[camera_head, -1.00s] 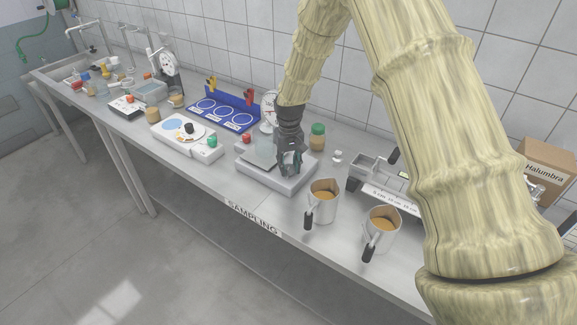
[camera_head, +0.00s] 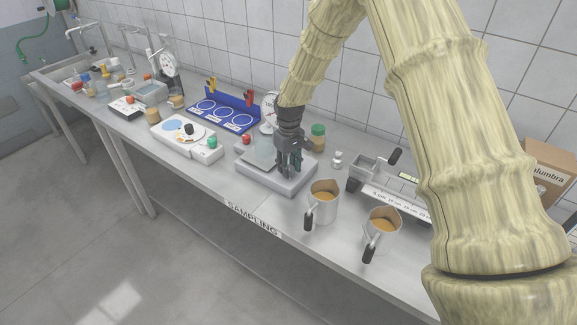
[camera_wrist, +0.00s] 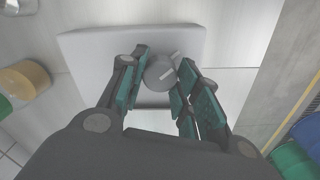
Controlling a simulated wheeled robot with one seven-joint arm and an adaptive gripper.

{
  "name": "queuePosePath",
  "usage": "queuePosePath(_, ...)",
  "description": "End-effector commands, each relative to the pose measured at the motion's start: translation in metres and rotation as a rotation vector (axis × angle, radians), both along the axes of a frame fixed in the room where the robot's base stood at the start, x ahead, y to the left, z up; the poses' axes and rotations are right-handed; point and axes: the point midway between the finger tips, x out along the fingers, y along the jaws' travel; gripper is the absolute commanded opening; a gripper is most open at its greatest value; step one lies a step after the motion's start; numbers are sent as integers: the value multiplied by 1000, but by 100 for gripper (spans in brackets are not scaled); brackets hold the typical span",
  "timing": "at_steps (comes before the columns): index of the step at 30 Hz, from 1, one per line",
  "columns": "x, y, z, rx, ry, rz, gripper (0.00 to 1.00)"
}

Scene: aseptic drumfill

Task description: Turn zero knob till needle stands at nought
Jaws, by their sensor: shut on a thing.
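A grey round knob (camera_wrist: 158,73) with a white pointer mark sits on the pale body of a scale (camera_wrist: 85,48), seen in the wrist view. My gripper (camera_wrist: 160,80) has its green-padded fingers either side of the knob, shut on it. In the head view my gripper (camera_head: 288,172) points down over the right part of the scale (camera_head: 268,183) and hides the knob. The white round dial (camera_head: 269,106) stands behind the scale, partly covered by my wrist. Its needle is too small to read.
A green-lidded jar (camera_head: 318,137) and a small weight (camera_head: 337,160) stand behind and right of the scale. A white device (camera_head: 187,137) is left.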

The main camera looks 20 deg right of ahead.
Motion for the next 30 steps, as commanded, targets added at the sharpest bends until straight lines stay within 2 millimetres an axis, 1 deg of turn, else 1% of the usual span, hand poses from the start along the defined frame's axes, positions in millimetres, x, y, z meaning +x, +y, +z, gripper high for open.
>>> queuePosePath(5,-1,-1,-1,-1,2,-1,8)
queuePosePath(6,-1,-1,-1,-1,2,-1,38)
queuePosePath(9,-1,0,0,-1,2,-1,54)
queuePosePath(18,0,1,0,0,1,-1,54)
queuePosePath(22,1,1,7,-1,-1,-1,54)
queuePosePath(26,1,1,23,-1,-1,-1,54)
queuePosePath(30,0,0,49,0,-2,-1,54)
